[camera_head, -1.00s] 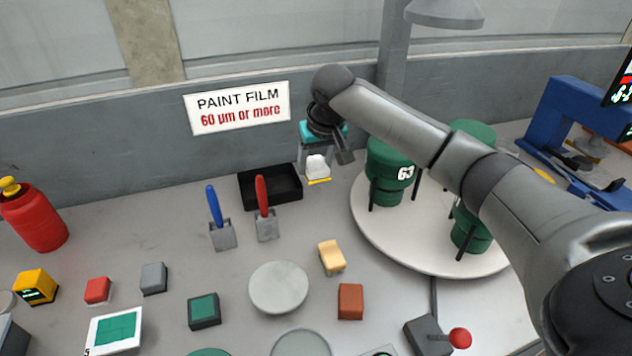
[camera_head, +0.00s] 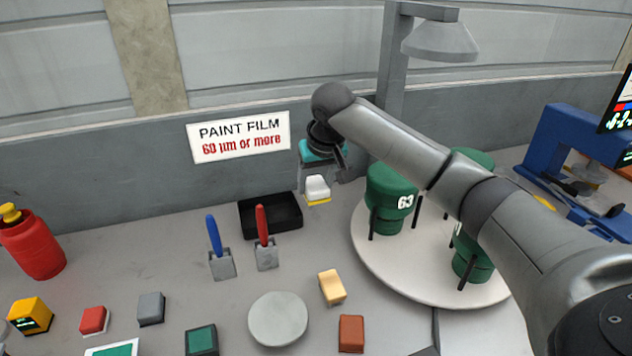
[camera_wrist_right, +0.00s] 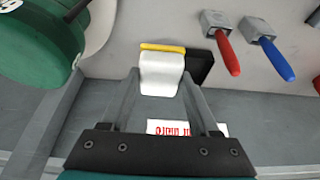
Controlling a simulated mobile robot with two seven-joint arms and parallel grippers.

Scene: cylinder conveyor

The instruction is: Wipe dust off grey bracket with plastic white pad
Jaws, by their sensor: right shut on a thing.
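The white pad (camera_head: 317,187), a small white block with a yellow strip along its lower edge, is held by my right gripper (camera_head: 325,170) near the back wall. In the right wrist view the pad (camera_wrist_right: 161,72) sits between the fingertips of the gripper (camera_wrist_right: 160,88), which is shut on it. I cannot surely pick out the grey bracket; a small grey block (camera_head: 151,308) stands at the front left, away from the gripper. Dust is too small to tell. My left gripper is not in view.
A black tray (camera_head: 243,224) lies left of the pad. Red-handled (camera_head: 266,253) and blue-handled (camera_head: 221,262) tools stand before it. A white turntable (camera_head: 400,272) with green cylinders is to the right. The wall with a sign (camera_head: 239,137) is close behind.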

